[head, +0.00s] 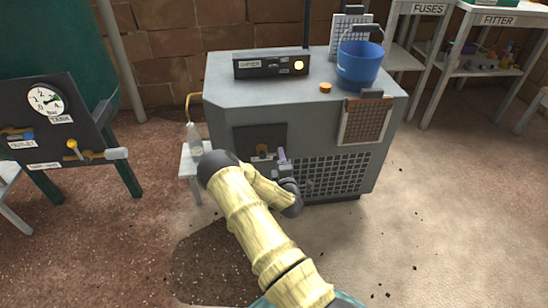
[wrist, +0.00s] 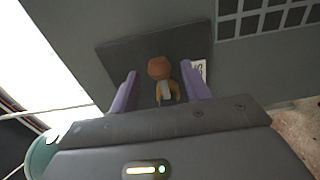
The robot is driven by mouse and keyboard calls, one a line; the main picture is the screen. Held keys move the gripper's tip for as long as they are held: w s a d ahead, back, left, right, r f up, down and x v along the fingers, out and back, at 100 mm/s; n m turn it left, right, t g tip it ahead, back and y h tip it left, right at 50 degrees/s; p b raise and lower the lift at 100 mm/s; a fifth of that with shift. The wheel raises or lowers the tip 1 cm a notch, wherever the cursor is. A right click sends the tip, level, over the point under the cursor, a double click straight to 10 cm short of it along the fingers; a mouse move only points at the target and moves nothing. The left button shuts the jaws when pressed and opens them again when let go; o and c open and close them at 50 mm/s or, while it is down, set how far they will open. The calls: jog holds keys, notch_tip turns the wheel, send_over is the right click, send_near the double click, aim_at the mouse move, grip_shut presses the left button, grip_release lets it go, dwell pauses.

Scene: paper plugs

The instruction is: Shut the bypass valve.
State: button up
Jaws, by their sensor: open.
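A small valve with a brown-orange knob (wrist: 160,68) and a brass body (wrist: 176,90) sits on a dark plate on the front of a grey machine. In the head view the brass part (head: 262,149) shows just past my gripper (head: 274,160). In the wrist view my gripper (wrist: 158,76) is open, its two purple fingers either side of the knob with gaps on both sides. A small label beside the right finger is mostly hidden, so I cannot read whether this is the bypass valve.
The grey machine (head: 225,100) carries a blue bucket (head: 360,66), a black control box (head: 270,64) and an orange cap (head: 325,87). A dark panel (head: 85,115) at left holds a gauge, an outlet valve and a yellow-handled valve. A bottle (head: 194,138) stands on a small stool.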

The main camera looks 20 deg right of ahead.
jog(key=shift+x, duration=0.8)
jog(key=c, duration=0.7)
